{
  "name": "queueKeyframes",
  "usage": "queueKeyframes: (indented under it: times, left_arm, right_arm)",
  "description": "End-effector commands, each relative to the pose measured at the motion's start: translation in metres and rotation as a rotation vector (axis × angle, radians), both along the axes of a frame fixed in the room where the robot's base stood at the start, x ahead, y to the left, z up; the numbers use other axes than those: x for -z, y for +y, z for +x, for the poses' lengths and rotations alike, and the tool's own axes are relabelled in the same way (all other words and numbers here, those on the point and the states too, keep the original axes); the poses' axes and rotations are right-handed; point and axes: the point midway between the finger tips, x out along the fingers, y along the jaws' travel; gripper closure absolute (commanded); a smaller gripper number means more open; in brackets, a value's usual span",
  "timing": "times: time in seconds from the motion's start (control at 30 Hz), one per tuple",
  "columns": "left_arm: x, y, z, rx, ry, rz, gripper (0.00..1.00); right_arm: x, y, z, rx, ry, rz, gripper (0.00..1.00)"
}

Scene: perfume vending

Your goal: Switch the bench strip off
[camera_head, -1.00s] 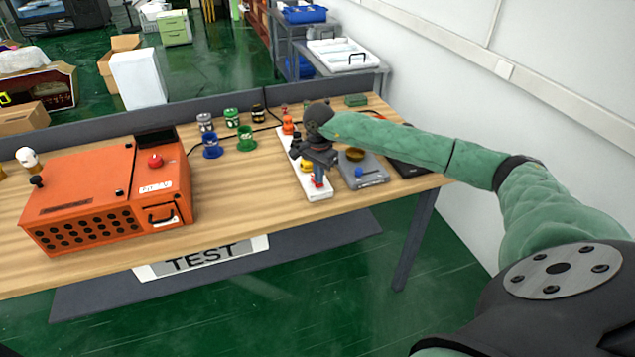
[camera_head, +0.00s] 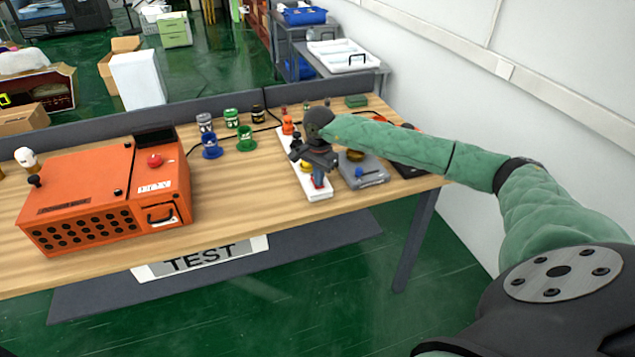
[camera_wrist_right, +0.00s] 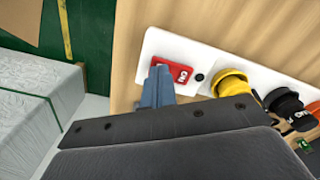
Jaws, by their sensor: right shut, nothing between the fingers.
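The white bench strip (camera_head: 289,145) lies lengthwise on the wooden bench, near its right end. In the right wrist view its white body (camera_wrist_right: 185,45) carries a red rocker switch (camera_wrist_right: 184,71) with white lettering at one end, beside a small dark round spot. A yellow plug (camera_wrist_right: 229,81) and a black plug (camera_wrist_right: 284,102) sit further along it. My right gripper (camera_head: 318,184) is shut and empty, pointing down over the near end of the strip. Its blue-grey fingertips (camera_wrist_right: 159,72) overlap the left edge of the switch; I cannot tell whether they touch it. My left gripper is out of view.
A grey device with a blue knob (camera_head: 359,172) stands close right of the strip. An orange box (camera_head: 100,190) with a red button fills the bench's left. Several small coloured jars stand behind. Bare wood (camera_head: 240,185) lies between box and strip.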

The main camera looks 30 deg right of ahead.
Motion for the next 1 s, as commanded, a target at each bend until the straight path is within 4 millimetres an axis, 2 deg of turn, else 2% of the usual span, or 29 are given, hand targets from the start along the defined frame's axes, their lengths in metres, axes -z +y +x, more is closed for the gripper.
queueKeyframes:
  times: [0.33, 1.0]
  left_arm:
    - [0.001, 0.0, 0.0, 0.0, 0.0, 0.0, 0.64]
    - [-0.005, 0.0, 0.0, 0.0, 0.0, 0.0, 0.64]
  right_arm:
    - [0.0, 0.0, 0.0, 0.0, 0.001, 0.0, 1.0]
    - [-0.043, 0.0, 0.0, 0.0, 0.0, -0.001, 1.0]
